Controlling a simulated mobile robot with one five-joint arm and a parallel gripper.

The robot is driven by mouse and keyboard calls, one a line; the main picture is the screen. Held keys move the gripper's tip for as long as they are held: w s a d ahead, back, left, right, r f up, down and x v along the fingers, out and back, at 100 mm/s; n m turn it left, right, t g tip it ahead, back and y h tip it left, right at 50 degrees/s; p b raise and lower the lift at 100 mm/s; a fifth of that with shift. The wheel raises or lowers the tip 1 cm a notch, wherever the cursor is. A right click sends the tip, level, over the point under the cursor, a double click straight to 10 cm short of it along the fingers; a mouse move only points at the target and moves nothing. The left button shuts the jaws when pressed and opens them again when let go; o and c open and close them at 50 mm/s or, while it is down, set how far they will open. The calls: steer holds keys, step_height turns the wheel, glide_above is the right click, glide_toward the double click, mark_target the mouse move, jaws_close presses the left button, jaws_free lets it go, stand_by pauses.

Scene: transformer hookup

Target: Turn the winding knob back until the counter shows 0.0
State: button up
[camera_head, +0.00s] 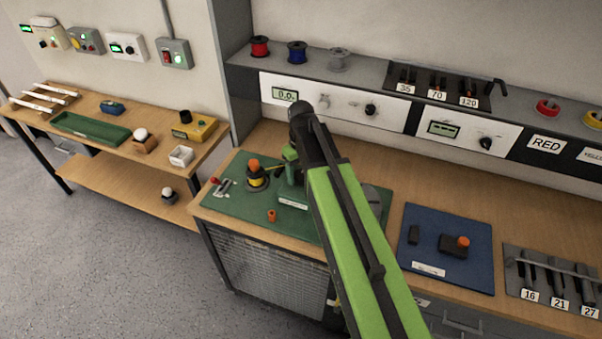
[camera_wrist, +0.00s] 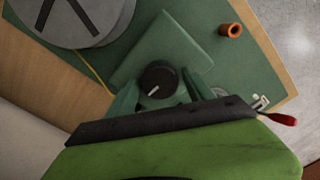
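The winding knob (camera_wrist: 157,80) is black with a white pointer line and sits on a green housing (camera_wrist: 165,45) in the wrist view. My gripper (camera_wrist: 160,88) has one green finger on each side of the knob. The fingers stand apart, with a gap visible beside the knob; I see no clear contact. In the head view my arm covers the knob and most of the gripper. A small display (camera_head: 285,95) on the white back panel seems to read 0.0. I cannot tell from the pictures whether it is the knob's counter.
The green mat (camera_head: 225,200) holds an orange-topped post (camera_head: 254,167) and a small orange sleeve (camera_head: 272,215). A grey round disc (camera_wrist: 75,15) lies near the housing. A blue mat (camera_head: 450,225) is to the right. Wire spools (camera_head: 297,52) stand on the shelf above.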

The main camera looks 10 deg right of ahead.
mark_target(301, 174)
steer(key=shift+o, duration=0.5)
step_height(301, 174, up, 18)
steer(key=p, duration=1.7)
steer(key=shift+f, duration=0.25)
steer(key=shift+f, duration=0.1)
